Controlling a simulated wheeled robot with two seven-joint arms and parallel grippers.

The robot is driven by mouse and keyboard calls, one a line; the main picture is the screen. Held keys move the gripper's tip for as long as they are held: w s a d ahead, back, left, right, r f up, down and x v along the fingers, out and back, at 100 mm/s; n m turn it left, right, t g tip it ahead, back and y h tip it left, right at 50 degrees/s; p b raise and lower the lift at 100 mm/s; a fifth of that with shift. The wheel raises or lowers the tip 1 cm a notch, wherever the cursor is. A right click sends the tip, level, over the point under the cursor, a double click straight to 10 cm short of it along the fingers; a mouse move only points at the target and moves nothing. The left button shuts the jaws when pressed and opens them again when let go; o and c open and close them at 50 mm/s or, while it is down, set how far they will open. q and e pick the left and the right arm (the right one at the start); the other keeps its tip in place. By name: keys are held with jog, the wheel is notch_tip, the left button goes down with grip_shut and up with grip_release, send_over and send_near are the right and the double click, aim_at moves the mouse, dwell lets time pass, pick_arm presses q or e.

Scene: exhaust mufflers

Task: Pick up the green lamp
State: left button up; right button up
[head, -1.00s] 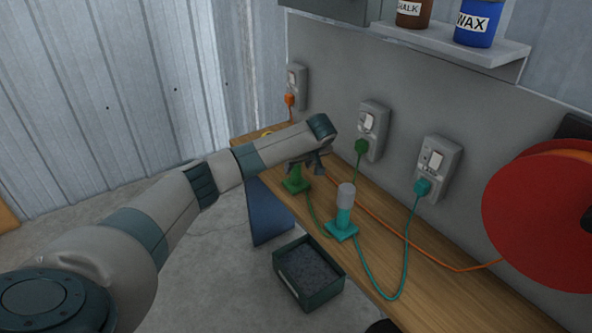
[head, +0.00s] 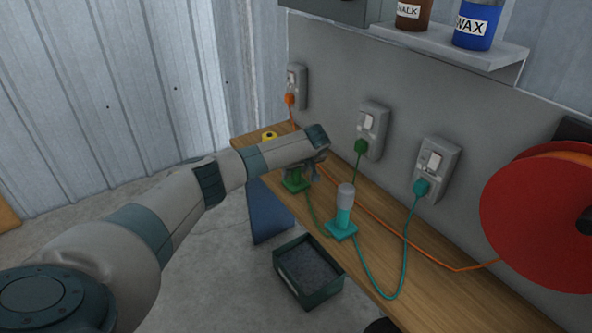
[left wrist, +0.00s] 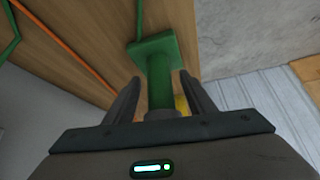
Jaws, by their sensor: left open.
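The green lamp (head: 295,182) stands on the wooden bench at the far end, its upper part hidden by my left gripper in the head view. In the left wrist view the green lamp (left wrist: 160,85) shows its square base and green stem, with the stem between the two fingers. My left gripper (head: 305,174) is open around the lamp; it also shows in the left wrist view (left wrist: 162,88), with gaps visible beside the stem. A green cord runs from the lamp to a green plug (head: 361,147) in a wall socket. My right gripper is not in view.
A teal lamp (head: 343,222) with a grey top stands nearby on the bench (head: 395,252), its cord plugged into the wall. An orange cord (head: 410,248) crosses the bench. A yellow object (head: 269,136) lies behind my arm. A dark bin (head: 309,284) sits below the bench.

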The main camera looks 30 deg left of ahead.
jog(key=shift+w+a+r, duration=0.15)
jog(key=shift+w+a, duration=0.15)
pick_arm(q)
grip_shut()
jog(key=shift+r, duration=0.1)
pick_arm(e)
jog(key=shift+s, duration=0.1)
